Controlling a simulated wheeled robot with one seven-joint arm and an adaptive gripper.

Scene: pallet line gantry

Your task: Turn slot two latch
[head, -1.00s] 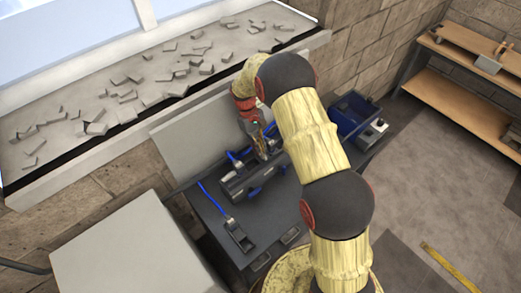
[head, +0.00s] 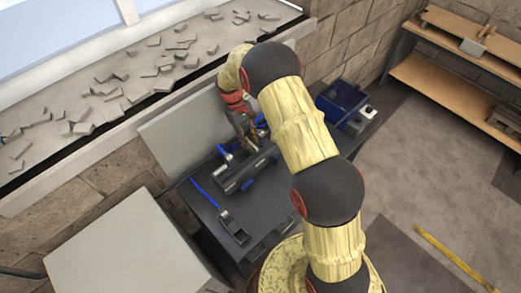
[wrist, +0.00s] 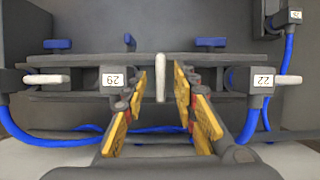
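A dark rack (head: 240,178) stands on the dark table, and its front fills the wrist view (wrist: 85,94). Three white latch levers show in the wrist view. The middle lever (wrist: 160,72) points upright; the left lever (wrist: 45,78) and right lever (wrist: 288,79) lie level. The left and right levers sit beside plugs labelled 29 (wrist: 113,80) and 22 (wrist: 262,80). No slot number is readable. My gripper (wrist: 160,92) is open, with yellow-padded fingers either side of the middle lever, apart from it. In the head view my gripper (head: 249,140) is at the rack, partly hidden.
A loose plug (head: 234,229) with a blue cable (head: 205,192) lies on the table in front of the rack. Blue cables also run below the rack front. A blue bin (head: 340,103) stands at the table's far right. A pale box (head: 125,250) is at left.

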